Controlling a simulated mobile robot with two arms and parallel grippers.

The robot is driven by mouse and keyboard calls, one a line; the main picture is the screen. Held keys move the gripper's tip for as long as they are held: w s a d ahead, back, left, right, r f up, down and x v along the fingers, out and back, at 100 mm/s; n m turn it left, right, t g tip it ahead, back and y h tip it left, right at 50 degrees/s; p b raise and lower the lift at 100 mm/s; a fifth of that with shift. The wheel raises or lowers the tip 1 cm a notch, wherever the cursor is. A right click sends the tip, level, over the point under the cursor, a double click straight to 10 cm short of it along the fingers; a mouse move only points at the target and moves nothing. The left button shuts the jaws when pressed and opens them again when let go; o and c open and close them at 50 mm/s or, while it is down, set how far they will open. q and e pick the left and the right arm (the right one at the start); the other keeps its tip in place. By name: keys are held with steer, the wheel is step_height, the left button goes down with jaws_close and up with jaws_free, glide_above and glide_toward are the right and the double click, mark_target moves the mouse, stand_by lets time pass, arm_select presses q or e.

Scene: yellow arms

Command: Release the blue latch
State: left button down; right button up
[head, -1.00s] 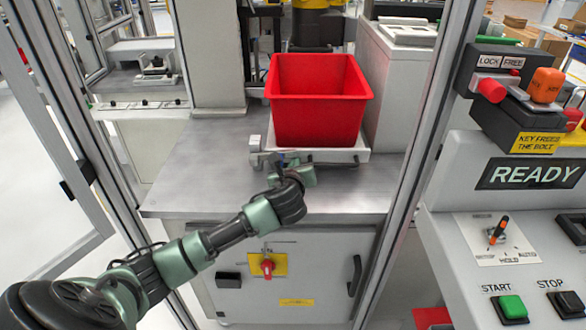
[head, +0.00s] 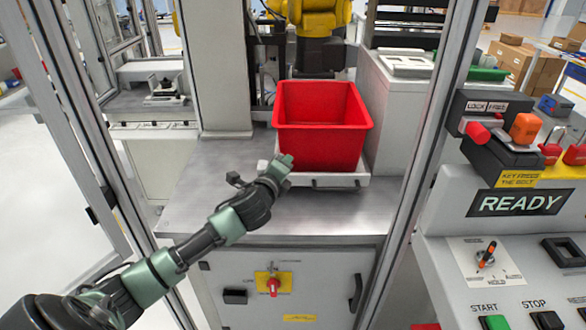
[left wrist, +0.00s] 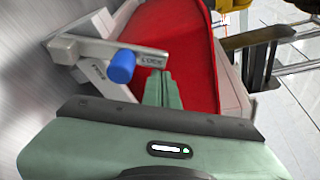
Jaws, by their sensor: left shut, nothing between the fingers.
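In the head view the left gripper (head: 284,163) is at the front left corner of the white tray (head: 335,182), where the blue knob cannot be seen. The red bin (head: 320,125) stands on the tray. My right gripper is out of view.
The steel table (head: 210,195) is clear left of the tray. Door posts frame the opening on both sides. A control panel (head: 500,240) with a READY sign stands on the right. A yellow machine arm (head: 318,15) is behind the bin.

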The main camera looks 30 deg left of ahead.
arm_select(q)
steer(key=shift+s+a+r+n+t+b, duration=0.25)
steer(key=shift+s+a+r+n, duration=0.05)
steer(key=shift+a+n, duration=0.25)
steer(key=shift+s+a+r+n+t+b, duration=0.2)
steer(key=shift+s+a+r+n+t, duration=0.1)
steer(key=shift+a+n, duration=0.25)
steer(key=shift+s+a+r+n+t+b, duration=0.3)
steer(key=shift+s+a+n+b, duration=0.15)
steer(key=shift+a+n, duration=0.3)
steer(key=shift+s+a+r+n+t+b, duration=0.35)
steer(key=shift+a+n, duration=0.2)
steer(key=shift+n, duration=0.3)
steer(key=shift+a, duration=0.1)
steer(key=shift+s+f, duration=0.1)
